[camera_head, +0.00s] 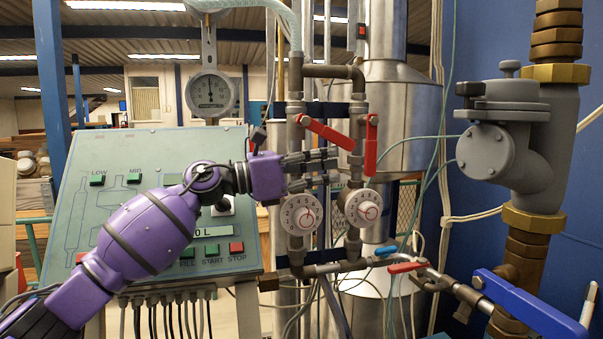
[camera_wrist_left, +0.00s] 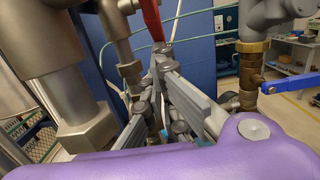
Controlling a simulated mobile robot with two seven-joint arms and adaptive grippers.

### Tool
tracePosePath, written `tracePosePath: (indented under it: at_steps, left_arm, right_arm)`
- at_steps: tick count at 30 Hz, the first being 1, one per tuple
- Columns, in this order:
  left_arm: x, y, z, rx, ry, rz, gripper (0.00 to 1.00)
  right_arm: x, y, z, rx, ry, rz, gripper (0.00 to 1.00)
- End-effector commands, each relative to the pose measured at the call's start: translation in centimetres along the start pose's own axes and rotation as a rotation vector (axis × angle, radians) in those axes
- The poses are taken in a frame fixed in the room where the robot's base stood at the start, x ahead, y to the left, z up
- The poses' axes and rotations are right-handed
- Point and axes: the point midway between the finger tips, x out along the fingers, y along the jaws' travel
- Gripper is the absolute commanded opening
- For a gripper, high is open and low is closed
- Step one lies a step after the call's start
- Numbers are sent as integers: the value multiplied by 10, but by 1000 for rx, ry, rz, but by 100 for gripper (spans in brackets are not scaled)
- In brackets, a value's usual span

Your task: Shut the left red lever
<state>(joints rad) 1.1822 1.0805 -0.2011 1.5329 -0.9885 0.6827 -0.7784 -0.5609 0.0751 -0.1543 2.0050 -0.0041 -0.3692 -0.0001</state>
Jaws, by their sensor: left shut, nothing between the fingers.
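The left red lever (camera_head: 325,133) slants down to the right from its valve on the left pipe. The right red lever (camera_head: 371,145) hangs straight down on the right pipe. My left gripper (camera_head: 334,166) reaches in from the left, just below the left lever's slanted handle, with its fingers pointing right. It is shut and empty. In the left wrist view the gripper fingers (camera_wrist_left: 160,62) reach up to near the lower end of a red lever (camera_wrist_left: 152,18); I cannot tell which lever it is or whether they touch. My right gripper is not in view.
Two white dials (camera_head: 300,214) sit below the levers on the pipes. A green control panel (camera_head: 100,180) stands behind my left arm. A round gauge (camera_head: 211,94) is above it. Small blue and red handles (camera_head: 408,267) and a large blue lever (camera_head: 530,308) are lower right.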

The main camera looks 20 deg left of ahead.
Motion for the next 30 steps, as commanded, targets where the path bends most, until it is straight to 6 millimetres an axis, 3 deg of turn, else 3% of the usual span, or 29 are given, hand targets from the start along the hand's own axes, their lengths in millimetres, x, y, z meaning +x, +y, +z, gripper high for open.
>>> tracePosePath:
  at_steps: [24, 30]
  left_arm:
    - [11, 0, 5, 0, 1, -1, 0]
    - [-1, 1, 4, -1, 2, 2, 0]
  right_arm:
    - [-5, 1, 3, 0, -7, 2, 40]
    - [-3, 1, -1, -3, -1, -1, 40]
